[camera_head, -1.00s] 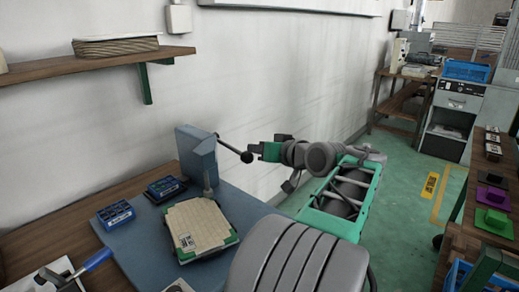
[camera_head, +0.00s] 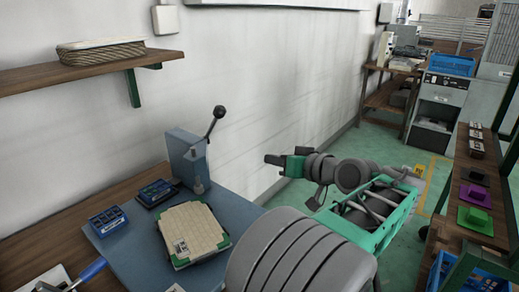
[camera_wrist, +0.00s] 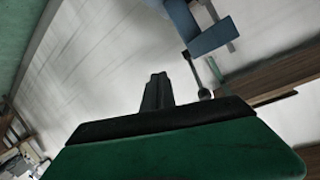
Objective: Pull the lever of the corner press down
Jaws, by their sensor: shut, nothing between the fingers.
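The corner press (camera_head: 184,160) is a blue-grey column on a blue-grey base at the back of the bench. Its lever (camera_head: 212,127) slants up to the right and ends in a black knob (camera_head: 219,112). The press ram is above the back edge of a beige tray panel in a green frame (camera_head: 202,247). My gripper (camera_head: 268,159) is shut and empty, right of the press and lower than the knob, apart from the lever. In the wrist view the shut fingers (camera_wrist: 159,82) point toward the wall, with the lever (camera_wrist: 191,67) to their right.
Two blue boxes of small parts, one in front (camera_head: 111,219) and one behind (camera_head: 155,191), stand left of the panel. A blue-handled tool (camera_head: 88,274) lies at the bench's front left. A wall shelf (camera_head: 90,72) hangs above. Free space lies between my gripper and the wall.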

